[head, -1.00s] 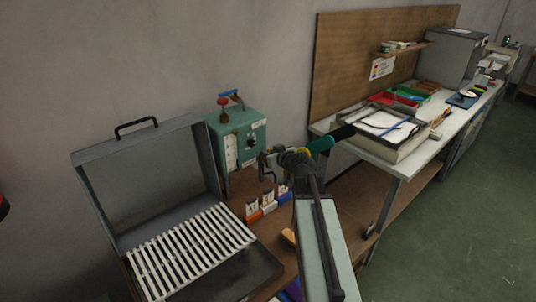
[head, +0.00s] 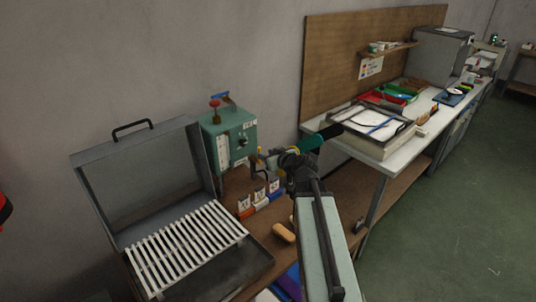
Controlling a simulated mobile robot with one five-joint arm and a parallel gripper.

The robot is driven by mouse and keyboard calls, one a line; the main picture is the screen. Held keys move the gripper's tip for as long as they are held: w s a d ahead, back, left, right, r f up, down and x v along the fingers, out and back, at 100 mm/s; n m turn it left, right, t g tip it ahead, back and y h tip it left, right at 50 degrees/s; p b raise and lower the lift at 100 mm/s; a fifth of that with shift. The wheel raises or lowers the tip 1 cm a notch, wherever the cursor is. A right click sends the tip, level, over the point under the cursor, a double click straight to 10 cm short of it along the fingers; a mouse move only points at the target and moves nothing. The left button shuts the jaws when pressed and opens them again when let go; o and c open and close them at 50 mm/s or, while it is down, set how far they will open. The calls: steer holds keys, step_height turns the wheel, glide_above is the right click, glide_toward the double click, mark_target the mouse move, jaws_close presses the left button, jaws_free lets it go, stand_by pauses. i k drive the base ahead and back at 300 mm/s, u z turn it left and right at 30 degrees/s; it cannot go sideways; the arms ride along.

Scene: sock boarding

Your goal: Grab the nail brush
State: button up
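A small tan, rounded block (head: 284,232) lies on the brown bench, just left of my arm in the head view. It looks like the nail brush, but I cannot make out bristles. My gripper (head: 331,131) is the dark end beyond the teal section of my arm. It points up and right, in front of the wooden backboard and near the white bench's left end. It is well above and beyond the tan block, apart from it. Its fingers are too small to show whether they are open, and I see nothing clearly held.
An open grey metal case (head: 100,195) with a white slatted rack (head: 190,250) stands at left. Small labelled bins (head: 261,198) stand near the tan block. A grey tray (head: 385,145) sits on the white bench (head: 362,163).

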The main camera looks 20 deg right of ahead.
mark_target(279, 229)
steer(key=k, duration=1)
